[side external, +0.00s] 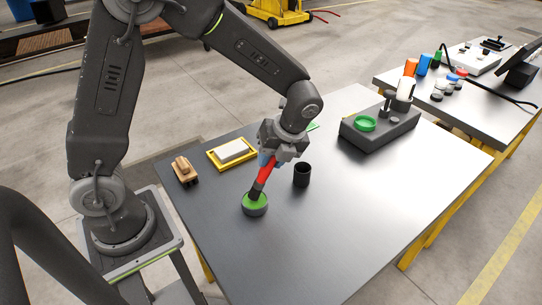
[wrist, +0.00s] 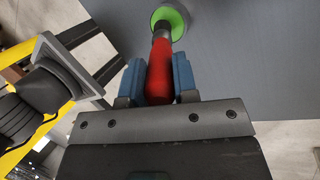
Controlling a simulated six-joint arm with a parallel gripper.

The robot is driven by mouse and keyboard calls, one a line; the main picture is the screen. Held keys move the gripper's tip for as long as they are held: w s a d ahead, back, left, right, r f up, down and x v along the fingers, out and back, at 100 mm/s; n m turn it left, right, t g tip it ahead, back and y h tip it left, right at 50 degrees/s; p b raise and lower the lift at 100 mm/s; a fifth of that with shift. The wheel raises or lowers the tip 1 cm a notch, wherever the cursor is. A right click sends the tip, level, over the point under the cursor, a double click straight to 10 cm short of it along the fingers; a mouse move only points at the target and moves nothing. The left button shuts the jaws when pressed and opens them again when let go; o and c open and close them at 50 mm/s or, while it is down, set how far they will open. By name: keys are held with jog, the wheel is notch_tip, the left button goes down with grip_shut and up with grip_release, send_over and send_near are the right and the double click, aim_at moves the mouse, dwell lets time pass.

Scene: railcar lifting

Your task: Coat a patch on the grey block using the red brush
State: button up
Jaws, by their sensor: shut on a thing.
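My gripper (side external: 271,158) is shut on the red handle of the brush (side external: 265,173), and its blue fingers sit on both sides of the handle in the wrist view (wrist: 158,80). The brush (wrist: 160,62) tilts, with its dark lower end down at a small round pot with a green inside (side external: 255,205). In the wrist view the brush end lies over the green of the pot (wrist: 176,17); how deep it reaches is hidden. The grey block (side external: 380,131) stands at the table's back right, with a green ring-shaped piece (side external: 365,124) and dark fittings on top.
A black cup (side external: 302,175) stands just right of the brush. A yellow tray with a white block (side external: 232,152) and a wooden brush (side external: 185,171) lie at the back left. The table's front right (side external: 360,230) is clear. A second table (side external: 480,105) holds bottles and small pots.

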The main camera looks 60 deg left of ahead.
jog(key=shift+f, duration=0.55)
dwell(1.2)
jog(key=shift+r, duration=3.55)
jog(key=w+a+f+n+h, duration=0.2)
jog(key=w+a+n+h, duration=0.15)
jog(key=n, duration=0.75)
jog(key=w+a+f+n+h, duration=0.2)
jog(key=w+n+h, duration=0.15)
jog(key=n, duration=0.85)
jog(key=s+a+r+t+y, duration=0.1)
jog(key=s+a+r+y, duration=0.1)
jog(key=a+r, duration=0.45)
jog(key=s+a+r+y, duration=0.1)
jog(key=s+a+r, duration=0.15)
jog(key=a, duration=0.65)
jog(key=shift+m, duration=0.4)
jog(key=shift+w+a+f, duration=0.15)
jog(key=shift+f, duration=0.95)
jog(key=shift+w+a+f, duration=0.1)
jog(key=shift+f, duration=1)
